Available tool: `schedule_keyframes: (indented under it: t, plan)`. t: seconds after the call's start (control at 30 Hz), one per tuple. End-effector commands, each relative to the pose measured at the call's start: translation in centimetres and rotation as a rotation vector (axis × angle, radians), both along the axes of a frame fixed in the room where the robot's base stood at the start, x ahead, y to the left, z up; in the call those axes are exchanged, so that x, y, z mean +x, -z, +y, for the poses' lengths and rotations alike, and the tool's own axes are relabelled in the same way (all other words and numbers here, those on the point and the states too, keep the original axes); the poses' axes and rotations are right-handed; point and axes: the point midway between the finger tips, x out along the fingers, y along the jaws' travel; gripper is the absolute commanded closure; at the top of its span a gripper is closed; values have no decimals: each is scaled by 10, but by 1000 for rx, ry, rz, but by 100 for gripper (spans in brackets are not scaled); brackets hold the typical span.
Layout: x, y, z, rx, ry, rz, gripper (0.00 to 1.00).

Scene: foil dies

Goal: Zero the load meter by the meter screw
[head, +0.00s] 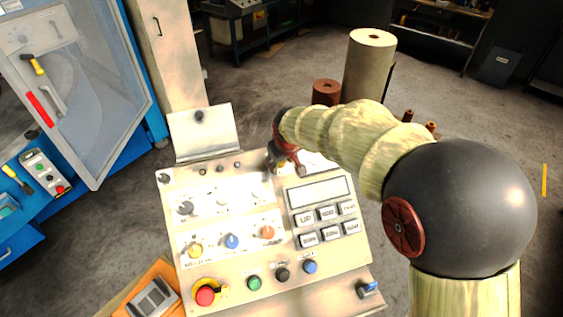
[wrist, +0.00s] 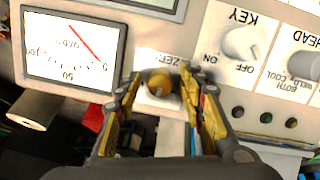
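The load meter (wrist: 50,52) shows upside down at the left of the wrist view, a white dial with a red needle. The needle tip lies close to the 0 end of the scale; I cannot tell if it is exactly on the mark. The meter screw (wrist: 160,82) is a small brass-coloured knob beside the meter, on a partly hidden white label. My gripper (wrist: 159,88) is open, with one finger on each side of the screw and a small gap showing on both sides. In the head view my gripper (head: 282,163) is at the panel's upper part and hides the screw.
The wrist view shows the KEY switch (wrist: 241,42) and several small lamps right of the screw. In the head view the panel carries a display (head: 319,193), several buttons and coloured knobs, and a red emergency button (head: 206,295). A raised plate (head: 204,133) stands behind the panel.

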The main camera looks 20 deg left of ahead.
Motion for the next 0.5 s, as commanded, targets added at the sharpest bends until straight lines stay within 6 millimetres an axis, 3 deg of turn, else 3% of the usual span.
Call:
schedule_keyframes:
  t: [0.27, 0.5]
  plan:
    - [0, -2, 0, 1, 0, -1, 60]
    - [-12, -30, -5, 2, 0, -3, 60]
